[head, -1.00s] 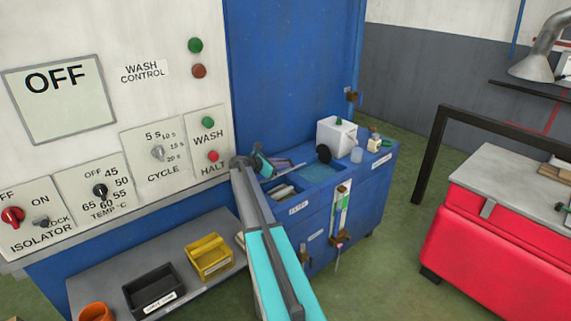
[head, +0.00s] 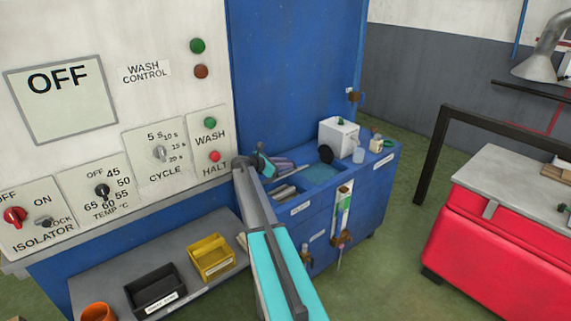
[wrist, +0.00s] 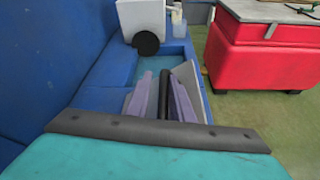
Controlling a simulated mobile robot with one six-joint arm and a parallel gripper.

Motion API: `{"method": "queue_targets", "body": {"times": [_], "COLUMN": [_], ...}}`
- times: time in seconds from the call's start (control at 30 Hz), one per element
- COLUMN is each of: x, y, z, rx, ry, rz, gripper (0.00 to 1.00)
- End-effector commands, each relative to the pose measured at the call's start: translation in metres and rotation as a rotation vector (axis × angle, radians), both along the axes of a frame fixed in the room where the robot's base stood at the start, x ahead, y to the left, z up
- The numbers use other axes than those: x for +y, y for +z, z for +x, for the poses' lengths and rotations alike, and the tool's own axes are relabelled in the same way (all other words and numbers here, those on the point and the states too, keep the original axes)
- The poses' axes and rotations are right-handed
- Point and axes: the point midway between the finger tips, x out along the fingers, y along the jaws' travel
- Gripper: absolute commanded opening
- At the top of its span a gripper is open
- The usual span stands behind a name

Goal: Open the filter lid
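The grey filter lid (wrist: 192,78) shows in the wrist view as a pale plate on the blue cabinet, partly hidden by my fingers. It looks tilted, though its angle is hard to judge. A black bar (wrist: 164,88), apparently the lid's handle, runs between the two lavender fingers of my gripper (wrist: 162,80). The fingers lie close on both sides of it; whether they press on it is not clear. In the head view my gripper (head: 284,165) is low over the near part of the cabinet top, where grey slats (head: 284,191) show.
Beyond the lid lies a blue basin (head: 322,173). A white box (head: 338,137) with a black disc, a clear cup (head: 358,155) and small bottles stand behind. The blue wall (wrist: 60,75) is close on the left. A red bench (head: 500,240) stands to the right across open floor.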

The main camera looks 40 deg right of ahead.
Motion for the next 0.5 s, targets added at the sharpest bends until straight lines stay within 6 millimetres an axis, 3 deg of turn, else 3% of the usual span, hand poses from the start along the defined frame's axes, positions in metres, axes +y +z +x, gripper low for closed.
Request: {"method": "queue_targets", "body": {"times": [0.27, 0.5], "x": [0.001, -0.001], "y": [0.010, 0.034], "z": [0.001, -0.001], "rx": [-0.003, -0.003], "ry": [0.002, 0.000], "rz": [0.000, -0.002], "gripper": [0.18, 0.18]}}
